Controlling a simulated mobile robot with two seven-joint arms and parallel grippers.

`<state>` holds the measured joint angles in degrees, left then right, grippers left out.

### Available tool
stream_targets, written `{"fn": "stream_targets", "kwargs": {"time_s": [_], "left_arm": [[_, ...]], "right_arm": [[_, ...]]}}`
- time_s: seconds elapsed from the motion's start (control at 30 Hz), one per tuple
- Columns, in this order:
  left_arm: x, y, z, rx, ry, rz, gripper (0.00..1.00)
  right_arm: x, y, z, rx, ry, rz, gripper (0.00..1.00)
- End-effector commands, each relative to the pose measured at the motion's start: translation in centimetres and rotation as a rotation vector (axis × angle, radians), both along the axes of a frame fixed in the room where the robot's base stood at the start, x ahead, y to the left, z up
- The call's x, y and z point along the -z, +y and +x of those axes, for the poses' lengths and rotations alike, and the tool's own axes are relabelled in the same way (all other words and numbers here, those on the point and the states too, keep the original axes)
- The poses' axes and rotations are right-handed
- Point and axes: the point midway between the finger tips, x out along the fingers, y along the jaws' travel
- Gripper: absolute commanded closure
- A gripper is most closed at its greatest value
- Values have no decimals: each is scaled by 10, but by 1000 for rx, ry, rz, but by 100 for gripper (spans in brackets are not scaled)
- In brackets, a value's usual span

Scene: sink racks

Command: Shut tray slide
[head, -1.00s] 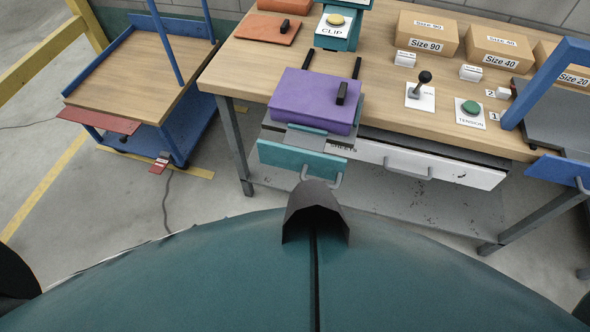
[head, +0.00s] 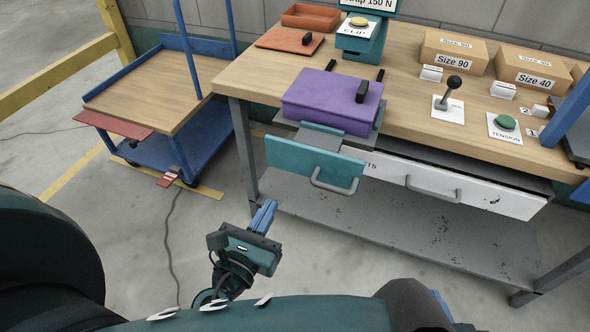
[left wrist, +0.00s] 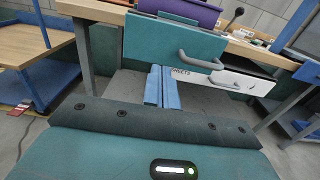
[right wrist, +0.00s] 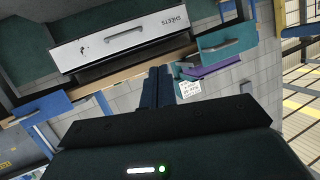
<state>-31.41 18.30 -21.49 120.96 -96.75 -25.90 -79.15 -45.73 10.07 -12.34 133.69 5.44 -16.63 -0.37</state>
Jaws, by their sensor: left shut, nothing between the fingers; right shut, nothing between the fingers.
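The tray slide is pulled out past the bench's front edge. Its teal front (head: 300,158) has a grey bar handle (head: 335,186), and a purple block (head: 325,98) with a black knob sits behind that front. My left gripper (head: 264,216) is shut and empty, below and in front of the teal front, touching nothing. In the left wrist view its blue fingers (left wrist: 162,88) point toward the teal front (left wrist: 165,42) and lie left of the handle (left wrist: 200,62). My right gripper (right wrist: 158,86) is shut and empty; its view, turned over, shows the teal front (right wrist: 228,38) beyond the fingers.
A white drawer (head: 450,188) marked SHEETS lies right of the slide under the worktop (head: 400,110). A lever (head: 452,92), a green button (head: 506,122) and boxes (head: 452,52) stand on top. A blue cart (head: 165,95) is at left.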

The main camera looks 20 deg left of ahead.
Motion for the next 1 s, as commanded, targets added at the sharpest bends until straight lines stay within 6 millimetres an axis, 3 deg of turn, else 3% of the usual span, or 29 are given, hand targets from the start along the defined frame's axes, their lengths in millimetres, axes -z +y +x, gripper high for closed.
{"fn": "stream_targets", "kwargs": {"time_s": [0.3, 0.5, 0.7, 1.0], "left_arm": [[-4, -2, 70, -3, -2, -5, 100], [-2, -4, 103, -1, -1, -5, 100], [-1, -4, 118, -1, 1, -6, 100], [0, -4, 120, -1, 2, -6, 100]], "right_arm": [[1, 6, 4, -11, 50, 7, 100], [3, 8, 5, -16, 65, 8, 100], [5, 9, 5, -17, 73, 8, 100], [5, 9, 5, -19, 76, 9, 100]]}}
